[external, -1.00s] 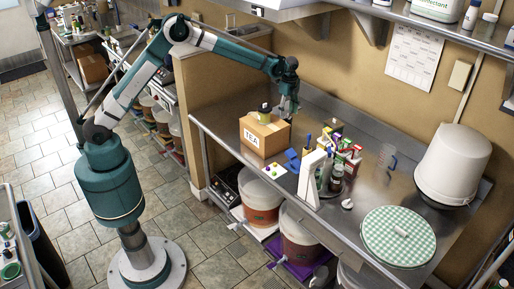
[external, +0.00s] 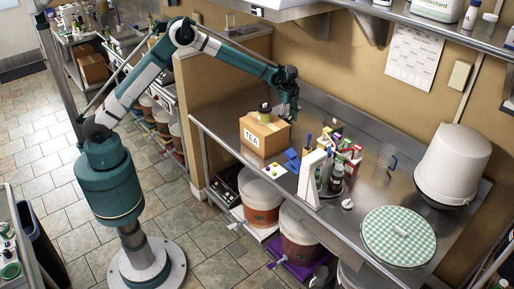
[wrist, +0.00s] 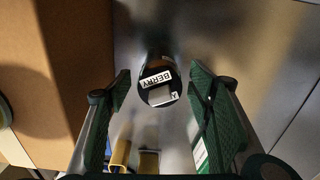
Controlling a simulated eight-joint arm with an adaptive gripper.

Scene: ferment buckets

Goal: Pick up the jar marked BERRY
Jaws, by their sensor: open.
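The BERRY jar (wrist: 158,83) shows in the wrist view from above, with a dark round lid and a white label reading BERRY. It stands on the metal counter beside the cardboard box. My gripper (wrist: 161,88) is open, with one green-padded finger on each side of the jar in the picture; I see no contact. In the external view my gripper (external: 290,112) points down just behind the TEA box (external: 263,138). The jar cannot be made out there, behind the box and gripper.
Another jar (external: 264,113) stands on the TEA box, left of my gripper. Small cartons (external: 349,155) and a white stand (external: 313,178) are to the right. Yellow items (wrist: 120,154) and a green-white item (wrist: 200,154) lie near my fingers in the wrist view.

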